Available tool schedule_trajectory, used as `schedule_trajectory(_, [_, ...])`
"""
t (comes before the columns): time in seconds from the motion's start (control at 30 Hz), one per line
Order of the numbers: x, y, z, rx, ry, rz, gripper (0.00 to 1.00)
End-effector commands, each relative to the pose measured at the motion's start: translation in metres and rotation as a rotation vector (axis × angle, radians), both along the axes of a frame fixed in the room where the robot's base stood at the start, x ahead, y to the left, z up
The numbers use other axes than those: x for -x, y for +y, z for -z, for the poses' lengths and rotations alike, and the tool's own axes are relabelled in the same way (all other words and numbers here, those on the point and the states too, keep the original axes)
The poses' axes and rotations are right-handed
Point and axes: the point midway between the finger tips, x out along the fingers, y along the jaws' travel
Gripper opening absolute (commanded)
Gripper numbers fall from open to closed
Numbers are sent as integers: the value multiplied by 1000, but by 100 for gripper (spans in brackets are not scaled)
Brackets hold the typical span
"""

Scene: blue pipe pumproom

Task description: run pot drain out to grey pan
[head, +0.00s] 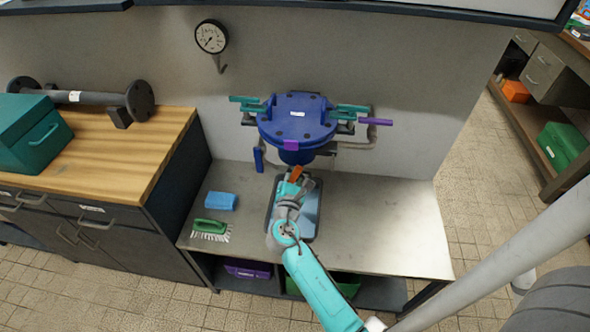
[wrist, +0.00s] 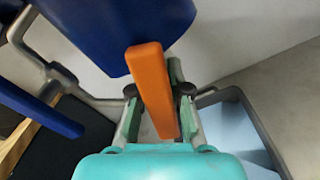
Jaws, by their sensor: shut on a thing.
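The blue pot (head: 296,125) is fixed to the wall above the metal bench, with its flanged lid on top. An orange lever (head: 296,172) hangs under the pot's front; in the wrist view the orange lever (wrist: 152,85) runs from the pot's underside (wrist: 120,35) down between my fingers. My gripper (wrist: 160,92) is shut on the orange lever; in the head view my gripper (head: 291,184) is just below the pot. The grey pan (head: 317,212) lies on the bench below, partly hidden by my arm. Its rim (wrist: 262,130) also shows at right in the wrist view.
Teal levers (head: 352,109), a purple lever (head: 376,122) and a blue lever (head: 258,159) surround the pot. A blue sponge (head: 221,201) and green brush (head: 211,228) lie left of the pan. The bench's right side (head: 385,225) is clear. A gauge (head: 211,37) hangs above.

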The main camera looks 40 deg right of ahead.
Motion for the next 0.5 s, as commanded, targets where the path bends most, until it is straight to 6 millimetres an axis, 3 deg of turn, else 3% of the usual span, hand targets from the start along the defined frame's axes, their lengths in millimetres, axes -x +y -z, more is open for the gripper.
schedule_trajectory(0.5, [0, 0, 0, -96, -123, 0, 0])
